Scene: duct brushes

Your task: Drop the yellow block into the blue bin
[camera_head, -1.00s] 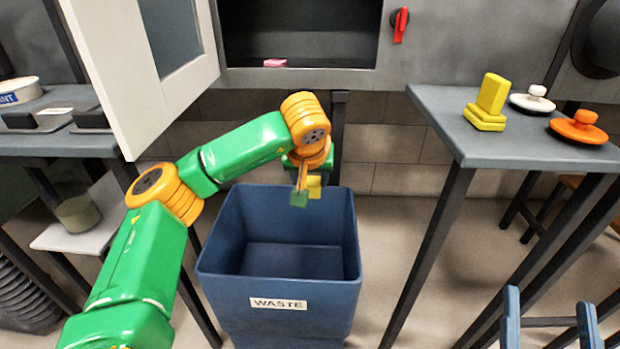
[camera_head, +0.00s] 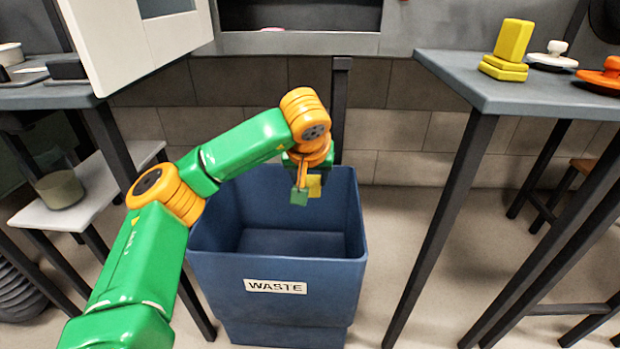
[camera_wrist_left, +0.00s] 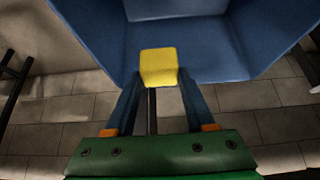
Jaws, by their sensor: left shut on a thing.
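The blue bin (camera_head: 277,296) with a WASTE label stands on the floor in the middle of the head view; its inside looks empty where I can see it. My left gripper (camera_head: 305,190) is over the bin's back part and points down. It is shut on a small yellow block (camera_head: 314,185), partly hidden by a finger. In the left wrist view the yellow block (camera_wrist_left: 158,67) sits between the fingertips, with the bin (camera_wrist_left: 190,45) beyond it. My right gripper is not in view.
A grey table (camera_head: 480,85) on the right bears a yellow stacked piece (camera_head: 508,50), a white knobbed disc (camera_head: 553,56) and an orange one (camera_head: 604,75). An open white cabinet door (camera_head: 140,45) hangs at upper left. A low white shelf (camera_head: 90,205) holds a jar (camera_head: 60,189).

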